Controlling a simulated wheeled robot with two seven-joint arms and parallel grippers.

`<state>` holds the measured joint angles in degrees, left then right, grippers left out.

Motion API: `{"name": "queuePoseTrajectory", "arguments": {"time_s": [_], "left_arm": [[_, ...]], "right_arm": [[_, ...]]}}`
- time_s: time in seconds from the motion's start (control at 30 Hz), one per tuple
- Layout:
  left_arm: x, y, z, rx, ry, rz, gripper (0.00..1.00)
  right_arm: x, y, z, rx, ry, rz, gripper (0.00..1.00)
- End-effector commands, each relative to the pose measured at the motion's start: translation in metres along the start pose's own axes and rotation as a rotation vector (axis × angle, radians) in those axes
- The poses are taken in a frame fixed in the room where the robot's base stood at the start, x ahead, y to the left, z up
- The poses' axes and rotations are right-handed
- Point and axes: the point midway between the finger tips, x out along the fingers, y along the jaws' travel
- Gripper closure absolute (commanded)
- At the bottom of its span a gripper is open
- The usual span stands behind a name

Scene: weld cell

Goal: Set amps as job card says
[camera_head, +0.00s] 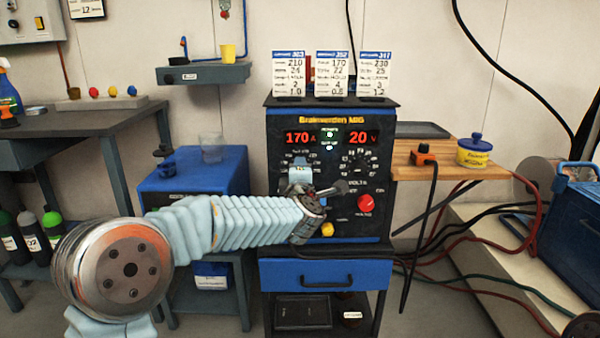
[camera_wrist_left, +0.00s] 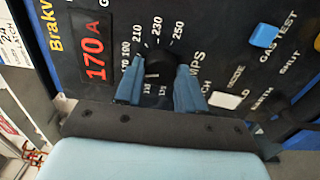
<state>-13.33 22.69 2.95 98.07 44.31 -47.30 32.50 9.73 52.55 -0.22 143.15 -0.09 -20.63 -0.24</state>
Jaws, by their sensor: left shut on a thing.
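The blue-black welder (camera_head: 380,225) has a red amps display (camera_head: 300,138) reading 170 A; the wrist view also shows 170 A (camera_wrist_left: 94,60). Its volts display (camera_head: 364,138) reads 20 V. My left gripper (camera_wrist_left: 158,78) is shut on the black amps knob (camera_wrist_left: 156,62), one finger on each side; its scale runs up to 250. In the head view the gripper (camera_head: 300,180) hides most of that knob. Three job cards stand on the welder: left card (camera_head: 289,75) 210, middle card (camera_head: 332,75) 170, right card (camera_head: 376,75) 230. My right gripper is out of view.
The volts knob (camera_head: 363,160), a red button (camera_head: 366,203) and a yellow button (camera_head: 327,229) are close to my left gripper. A wooden side shelf (camera_head: 440,172) holds a yellow tub (camera_head: 474,154). A blue cabinet (camera_head: 195,182) stands left of the welder. Cables hang at right.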

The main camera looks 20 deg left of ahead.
Motion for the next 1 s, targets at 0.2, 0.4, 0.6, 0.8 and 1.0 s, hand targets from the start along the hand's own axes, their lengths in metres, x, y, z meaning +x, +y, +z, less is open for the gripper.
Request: {"name": "queuePoseTrajectory", "arguments": {"time_s": [0.2,0.4,0.6,0.8,1.0], "left_arm": [[0.0,-0.002,0.001,0.001,-0.003,-0.003,0.91],[0.0,-0.001,0.001,0.0,-0.002,-0.002,0.4],[0.0,-0.001,0.001,-0.001,-0.001,-0.001,0.36],[-0.007,-0.001,0.001,-0.001,-0.002,-0.001,0.36],[-0.046,-0.001,0.001,-0.001,-0.004,0.0,0.36]], "right_arm": [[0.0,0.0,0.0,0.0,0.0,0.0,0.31],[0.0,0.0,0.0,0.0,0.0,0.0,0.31],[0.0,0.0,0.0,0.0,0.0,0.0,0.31],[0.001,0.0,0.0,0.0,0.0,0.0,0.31],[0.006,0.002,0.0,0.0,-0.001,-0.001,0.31]]}}
